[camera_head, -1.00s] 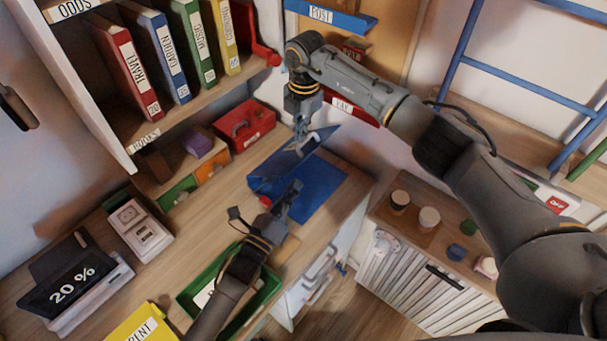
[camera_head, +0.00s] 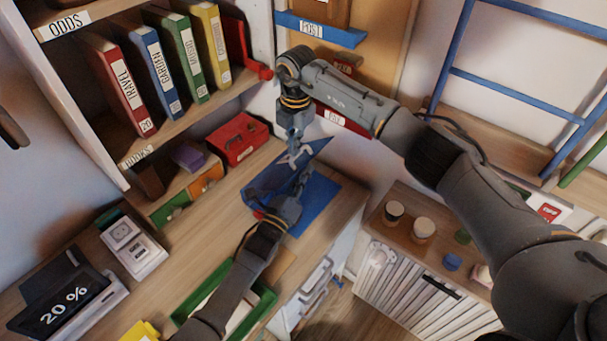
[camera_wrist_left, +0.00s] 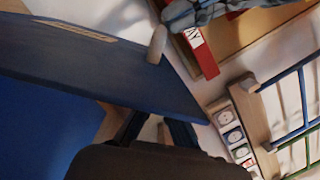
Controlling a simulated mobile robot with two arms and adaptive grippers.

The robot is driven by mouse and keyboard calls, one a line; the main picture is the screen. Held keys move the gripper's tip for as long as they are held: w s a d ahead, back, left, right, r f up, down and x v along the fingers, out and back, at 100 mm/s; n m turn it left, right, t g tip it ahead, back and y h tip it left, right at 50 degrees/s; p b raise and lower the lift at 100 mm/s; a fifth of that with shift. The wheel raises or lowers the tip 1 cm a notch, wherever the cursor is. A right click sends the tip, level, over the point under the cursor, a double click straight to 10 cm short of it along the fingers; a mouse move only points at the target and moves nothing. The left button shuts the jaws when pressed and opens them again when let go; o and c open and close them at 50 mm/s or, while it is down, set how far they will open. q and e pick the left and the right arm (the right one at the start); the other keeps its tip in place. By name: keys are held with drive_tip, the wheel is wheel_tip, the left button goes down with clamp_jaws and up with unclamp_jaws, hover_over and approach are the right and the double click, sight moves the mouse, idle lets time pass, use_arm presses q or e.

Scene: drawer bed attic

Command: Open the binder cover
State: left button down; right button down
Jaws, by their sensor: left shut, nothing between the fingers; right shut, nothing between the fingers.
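The blue binder (camera_head: 318,207) lies on the desk. Its darker blue cover (camera_head: 264,184) is partly raised and tilted above the brighter blue base. My left gripper (camera_head: 302,178) is shut and empty, reaching up from below over the binder at the cover. My right gripper (camera_head: 295,154) is shut and empty, pointing down at the cover's far upper edge. The grippers hide part of the cover. In the left wrist view the dark cover (camera_wrist_left: 95,65) slants across, with the bright blue base (camera_wrist_left: 40,125) beneath it. Whether either gripper touches the cover is unclear.
A red box (camera_head: 238,138) stands behind the binder. A green tray (camera_head: 262,300) lies in front, under my left arm. Upright binders (camera_head: 125,88) fill the shelf at left. Jars (camera_head: 423,223) stand on a low cabinet at right. The middle of the desk is clear.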

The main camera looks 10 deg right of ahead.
use_arm(q)
drive_tip(key=shift+w+a+r, duration=0.3)
drive_tip(key=shift+w+r, duration=0.1)
drive_tip(key=shift+r, duration=0.3)
drive_tip(key=shift+w+a+r, duration=0.1)
drive_tip(key=shift+w+r, duration=0.05)
drive_tip(key=shift+r, duration=0.15)
use_arm(e)
drive_tip(key=shift+s+d+f, duration=0.1)
drive_tip(key=shift+d+f, duration=0.05)
use_arm(q)
drive_tip(key=shift+r, duration=0.25)
use_arm(e)
drive_tip(key=c, duration=1.4)
unclamp_jaws()
drive_tip(key=shift+s, duration=0.15)
drive_tip(key=shift+f, duration=0.1)
use_arm(q)
drive_tip(key=shift+f, duration=0.1)
